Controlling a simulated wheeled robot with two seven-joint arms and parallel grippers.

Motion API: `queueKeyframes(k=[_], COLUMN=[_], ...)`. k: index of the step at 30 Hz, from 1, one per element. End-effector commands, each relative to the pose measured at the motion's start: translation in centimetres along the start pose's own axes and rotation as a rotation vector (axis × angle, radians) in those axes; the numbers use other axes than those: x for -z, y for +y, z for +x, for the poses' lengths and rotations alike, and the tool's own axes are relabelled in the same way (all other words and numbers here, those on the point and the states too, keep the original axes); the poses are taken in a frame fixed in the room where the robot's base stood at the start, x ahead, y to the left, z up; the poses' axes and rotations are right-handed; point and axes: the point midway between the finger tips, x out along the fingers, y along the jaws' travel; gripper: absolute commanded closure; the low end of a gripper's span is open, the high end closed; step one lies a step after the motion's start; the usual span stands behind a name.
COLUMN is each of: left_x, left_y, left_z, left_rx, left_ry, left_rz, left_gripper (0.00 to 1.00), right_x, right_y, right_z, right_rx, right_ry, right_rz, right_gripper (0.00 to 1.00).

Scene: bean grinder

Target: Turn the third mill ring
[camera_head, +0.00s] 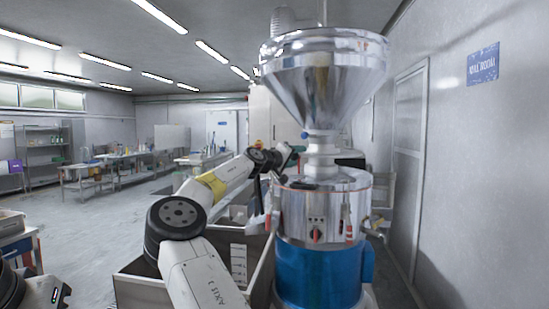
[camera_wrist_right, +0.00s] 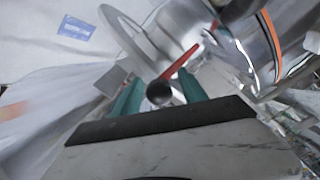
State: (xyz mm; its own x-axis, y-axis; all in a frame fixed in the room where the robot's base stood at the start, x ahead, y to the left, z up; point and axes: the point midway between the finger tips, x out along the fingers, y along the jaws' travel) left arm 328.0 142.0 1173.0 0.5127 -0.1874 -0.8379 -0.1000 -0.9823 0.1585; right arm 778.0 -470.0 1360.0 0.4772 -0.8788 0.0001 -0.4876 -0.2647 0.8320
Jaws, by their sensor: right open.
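The mill stands right of centre in the head view, with a steel hopper (camera_head: 322,85) above a steel ringed body (camera_head: 330,205) and a blue base (camera_head: 318,275). Red-tipped handles and a red knob (camera_head: 317,235) show on the steel body. I cannot tell which ring is the third. My right gripper (camera_head: 277,172) is at the left of the body's upper edge. In the right wrist view the right gripper (camera_wrist_right: 160,88) is open, its teal fingers apart, with a dark round knob (camera_wrist_right: 158,93) and red handle (camera_wrist_right: 181,62) between or just beyond them; contact is unclear.
An open grey bin (camera_head: 140,285) stands below my right arm. A wall with a blue sign (camera_head: 482,64) and a door (camera_head: 408,150) is close on the right. Work tables (camera_head: 88,178) stand far left, with open floor (camera_head: 90,225) before them.

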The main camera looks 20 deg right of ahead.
Motion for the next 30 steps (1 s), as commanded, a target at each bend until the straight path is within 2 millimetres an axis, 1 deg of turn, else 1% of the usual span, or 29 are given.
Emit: queueKeyframes(k=[3, 4, 8, 9, 11, 12, 30], left_x=[0.0, 0.0, 0.0, 0.0, 0.0, 0.0, 0.0], left_y=[0.0, 0.0, 0.0, 0.0, 0.0, 0.0, 0.0], left_z=[0.0, 0.0, 0.0, 0.0, 0.0, 0.0, 0.0], left_rx=[0.0, 0.0, 0.0, 0.0, 0.0, 0.0, 0.0], left_ry=[0.0, 0.0, 0.0, 0.0, 0.0, 0.0, 0.0], left_rz=[0.0, 0.0, 0.0, 0.0, 0.0, 0.0, 0.0], left_gripper=[0.64, 0.64, 0.64, 0.64, 0.64, 0.64, 0.64], right_x=[0.0, 0.0, 0.0, 0.0, 0.0, 0.0, -0.02], right_y=[0.0, 0.0, 0.01, 0.01, 0.0, 0.0, -0.05], right_z=[-0.02, -0.02, -0.03, -0.03, -0.03, -0.04, -0.05], right_rx=[0.0, 0.0, 0.0, 0.0, 0.0, 0.0, 0.001], right_ry=[0.0, 0.0, 0.0, 0.0, 0.0, 0.0, -0.001], right_rz=[0.0, 0.001, 0.001, 0.001, 0.001, 0.001, 0.001], right_gripper=[0.5, 0.52, 0.78, 0.85, 0.97, 1.0, 1.0])
